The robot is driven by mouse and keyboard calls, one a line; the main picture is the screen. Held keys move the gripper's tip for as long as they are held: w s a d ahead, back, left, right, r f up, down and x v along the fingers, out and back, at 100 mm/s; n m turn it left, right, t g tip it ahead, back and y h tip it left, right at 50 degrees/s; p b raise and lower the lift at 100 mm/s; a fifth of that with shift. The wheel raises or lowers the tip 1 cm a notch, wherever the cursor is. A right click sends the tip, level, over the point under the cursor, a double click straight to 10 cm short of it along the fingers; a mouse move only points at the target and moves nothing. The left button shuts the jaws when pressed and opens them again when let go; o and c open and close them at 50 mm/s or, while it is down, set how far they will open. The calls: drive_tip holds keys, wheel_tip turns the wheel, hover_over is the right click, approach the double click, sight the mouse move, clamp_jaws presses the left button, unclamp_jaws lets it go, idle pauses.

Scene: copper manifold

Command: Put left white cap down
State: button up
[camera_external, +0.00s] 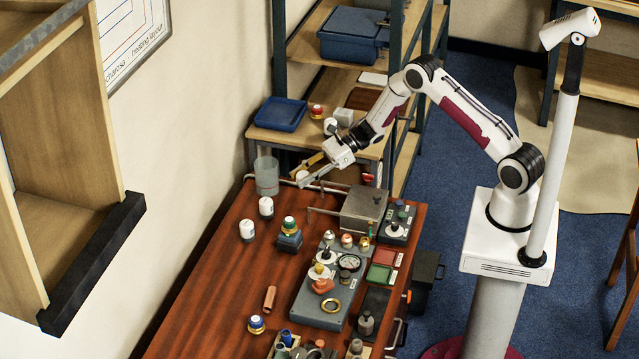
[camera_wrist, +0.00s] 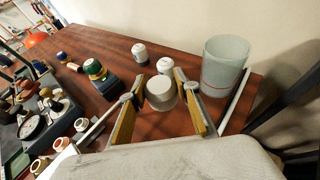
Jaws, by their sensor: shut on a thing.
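My gripper (camera_external: 305,179) is at the far end of the wooden table, above its surface. In the wrist view my gripper (camera_wrist: 160,94) has its two yellow-lined fingers on either side of a white cap (camera_wrist: 159,90) and is shut on it. The held cap (camera_external: 301,175) shows only partly in the external view. Two more white-topped pieces stand upright on the table: one nearer the cup (camera_external: 266,206) and one further left (camera_external: 247,230). Both also show beyond the held cap in the wrist view, the left piece (camera_wrist: 139,52) and the right piece (camera_wrist: 165,65).
A translucent cup (camera_external: 267,176) stands at the table's far left corner. A green-topped piece on a dark block (camera_external: 289,240) and a grey metal box (camera_external: 363,209) stand nearby. A gauge panel (camera_external: 312,303) lies further forward. The table's left strip (camera_external: 207,295) is bare.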

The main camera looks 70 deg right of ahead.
drive_tip(key=shift+s+a+f+n, duration=0.1)
drive_tip(key=shift+s+a+n, duration=0.15)
drive_tip(key=shift+n, duration=0.05)
drive_tip(key=s+a+r, duration=0.1)
drive_tip(key=s+a, duration=0.1)
drive_tip(key=s, duration=0.3)
drive_tip(key=s+a+r+n+g+y, duration=0.1)
drive_tip(key=s+a, duration=0.1)
drive_tip(key=s, duration=0.3)
drive_tip(key=s+a+r+g, duration=0.1)
drive_tip(key=s+a, duration=0.1)
drive_tip(key=s, duration=0.3)
drive_tip(key=shift+a+r+n+y, duration=0.1)
drive_tip(key=shift+n+y, duration=0.3)
drive_tip(key=shift+s+r, duration=1.9)
drive_tip(key=shift+r, duration=0.2)
drive_tip(key=shift+r, duration=0.15)
